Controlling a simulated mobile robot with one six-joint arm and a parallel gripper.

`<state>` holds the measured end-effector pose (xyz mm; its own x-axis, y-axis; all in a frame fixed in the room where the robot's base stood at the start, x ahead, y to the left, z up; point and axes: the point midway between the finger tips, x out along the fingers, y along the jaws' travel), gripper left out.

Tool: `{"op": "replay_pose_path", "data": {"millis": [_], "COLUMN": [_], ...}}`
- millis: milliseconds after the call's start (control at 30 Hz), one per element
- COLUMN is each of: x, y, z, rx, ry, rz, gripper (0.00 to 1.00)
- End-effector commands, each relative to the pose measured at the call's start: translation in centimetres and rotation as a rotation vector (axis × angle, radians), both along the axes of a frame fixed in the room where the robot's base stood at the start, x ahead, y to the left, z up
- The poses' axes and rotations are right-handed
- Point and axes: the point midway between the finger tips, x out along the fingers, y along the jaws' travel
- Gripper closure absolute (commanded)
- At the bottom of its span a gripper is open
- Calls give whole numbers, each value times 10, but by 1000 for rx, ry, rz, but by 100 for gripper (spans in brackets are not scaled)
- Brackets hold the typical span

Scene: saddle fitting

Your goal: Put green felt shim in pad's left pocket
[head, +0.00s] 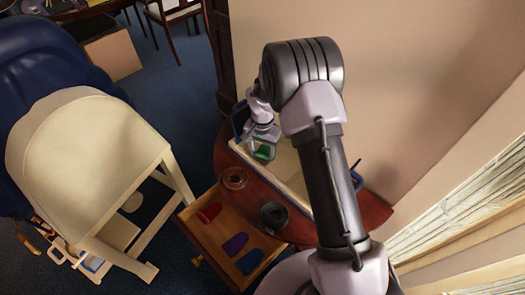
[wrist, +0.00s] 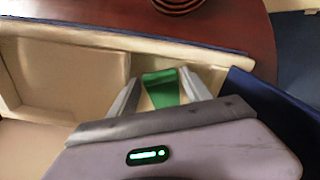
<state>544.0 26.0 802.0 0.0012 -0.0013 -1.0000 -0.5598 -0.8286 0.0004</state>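The green felt shim (head: 264,152) is at the far end of the cream pad with blue edges (head: 290,176), which lies on the round table. In the wrist view the green shim (wrist: 161,88) lies between the two fingers of my gripper (wrist: 160,92), over a cream surface of the pad (wrist: 75,75). Slivers of cream show between the fingers and the shim, so my gripper looks open around it. In the head view my gripper (head: 263,143) is low over the pad. My wrist hides the shim's near end, and my arm covers part of the pad.
An open wooden drawer (head: 205,243) holds a red shim (head: 209,212), a purple shim (head: 235,243) and a blue shim (head: 249,262). A dark round object (head: 273,214) and a reddish round dish (head: 233,178) stand on the table (head: 375,212). A cream saddle-shaped stand (head: 85,150) is at left; a wall is at right.

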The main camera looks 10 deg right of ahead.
Motion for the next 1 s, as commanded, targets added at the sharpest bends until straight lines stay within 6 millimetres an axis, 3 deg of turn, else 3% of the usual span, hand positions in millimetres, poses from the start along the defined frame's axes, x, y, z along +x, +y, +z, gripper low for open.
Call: {"op": "replay_pose_path", "data": {"millis": [133, 400, 667, 767, 833, 900, 1000], "x": [1, 0, -1, -13, -38, -76, -142], "y": [0, 0, 0, 0, 0, 1, 2], "z": [14, 90, 132, 184, 239, 293, 351], "rx": [0, 0, 3, 19, 39, 59, 84], "ry": [-2, -4, -10, -61, -121, -189, -299], "rz": [0, 1, 2, 16, 36, 61, 103], "gripper": [43, 43, 43, 43, 43, 43, 43]}}
